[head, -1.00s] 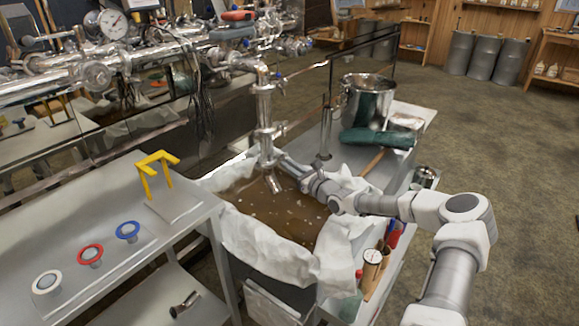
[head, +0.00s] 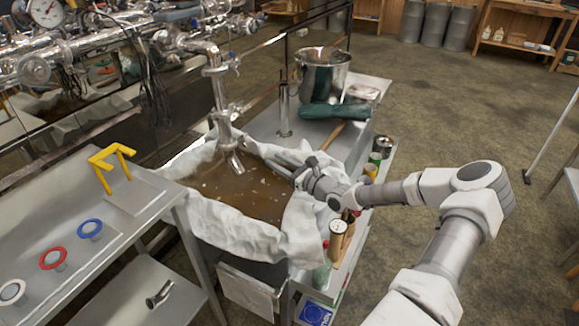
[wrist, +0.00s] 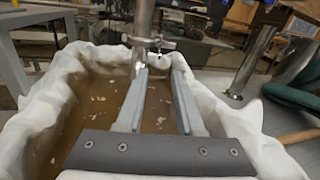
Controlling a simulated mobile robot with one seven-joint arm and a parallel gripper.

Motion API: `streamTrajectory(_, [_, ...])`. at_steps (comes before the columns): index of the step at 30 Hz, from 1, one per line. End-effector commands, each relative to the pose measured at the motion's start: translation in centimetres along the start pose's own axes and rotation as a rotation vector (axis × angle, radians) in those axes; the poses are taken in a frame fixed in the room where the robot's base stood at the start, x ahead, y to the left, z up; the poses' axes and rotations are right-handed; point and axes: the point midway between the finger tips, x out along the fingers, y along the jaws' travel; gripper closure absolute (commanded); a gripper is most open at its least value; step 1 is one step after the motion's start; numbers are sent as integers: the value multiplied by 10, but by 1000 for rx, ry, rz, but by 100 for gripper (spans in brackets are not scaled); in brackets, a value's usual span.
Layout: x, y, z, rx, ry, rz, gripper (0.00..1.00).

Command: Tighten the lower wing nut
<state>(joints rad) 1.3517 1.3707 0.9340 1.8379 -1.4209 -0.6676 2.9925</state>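The vertical steel pipe (head: 219,95) hangs over the cloth-lined tub of brown liquid (head: 205,188), its lower end bent over the liquid. A lower clamp sits on the pipe, and the lower wing nut (head: 238,142) appears as a small metal piece on its right side. In the wrist view the clamp and wing nut (wrist: 165,43) are ahead, just beyond the fingertips. My gripper (head: 278,164) is to the right of the pipe, above the tub, with a visible gap between them. In the wrist view its fingers (wrist: 163,68) are apart with nothing between them.
A steel pot (head: 322,75) and green cloth (head: 333,111) stand on the bench behind my gripper. Bottles and tools (head: 338,238) line the tub's right side. A side table with coloured rings (head: 53,259) and a yellow bracket (head: 110,160) is at left.

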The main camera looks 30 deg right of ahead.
Motion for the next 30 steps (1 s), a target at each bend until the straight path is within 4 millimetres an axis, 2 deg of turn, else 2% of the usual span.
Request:
streamTrajectory(3, [-25,-1,2,-1,1,-2,64])
streamTrajectory(9, [-45,0,2,1,0,-1,64])
streamTrajectory(30, [-47,2,-1,-19,20,7,64])
